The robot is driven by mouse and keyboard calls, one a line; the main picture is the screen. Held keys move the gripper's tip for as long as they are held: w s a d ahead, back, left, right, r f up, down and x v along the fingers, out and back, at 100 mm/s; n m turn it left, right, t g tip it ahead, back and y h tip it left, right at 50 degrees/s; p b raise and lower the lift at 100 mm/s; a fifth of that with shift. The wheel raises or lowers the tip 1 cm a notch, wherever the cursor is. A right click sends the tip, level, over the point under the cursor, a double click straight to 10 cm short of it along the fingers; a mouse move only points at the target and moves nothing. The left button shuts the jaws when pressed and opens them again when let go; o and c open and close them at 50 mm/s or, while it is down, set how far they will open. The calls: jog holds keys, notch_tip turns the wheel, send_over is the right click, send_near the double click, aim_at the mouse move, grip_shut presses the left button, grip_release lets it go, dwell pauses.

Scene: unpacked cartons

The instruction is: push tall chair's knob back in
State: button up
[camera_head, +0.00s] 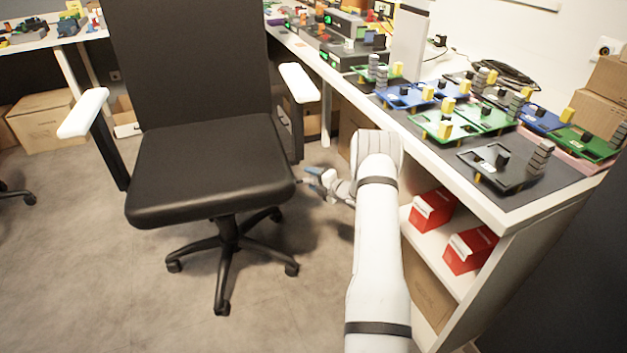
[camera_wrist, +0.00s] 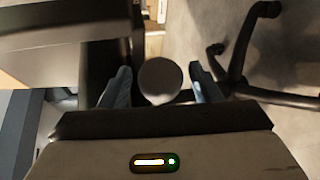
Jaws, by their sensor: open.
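The tall black office chair (camera_head: 205,160) with white armrests stands in the middle left of the head view. Its seat edge (camera_wrist: 55,65) fills the upper left of the wrist view. A round dark grey knob (camera_wrist: 160,80) shows end-on in the wrist view, between my fingers with a gap on either side. My gripper (camera_head: 314,178) is open, at the right side of the seat near its underside. The knob cannot be made out in the head view. How far it sticks out cannot be told.
A white workbench (camera_head: 478,198) with circuit boards stands close to the right of my arm. Red boxes (camera_head: 433,210) sit on its lower shelf. The chair's star base (camera_head: 228,255) spreads below the seat. Cardboard boxes (camera_head: 45,122) stand at the back left. Floor at the front left is clear.

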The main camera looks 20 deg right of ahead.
jog(key=p+v, duration=0.2)
jog(key=v, duration=0.5)
jog(key=shift+s, duration=0.3)
jog(key=shift+r, duration=0.2)
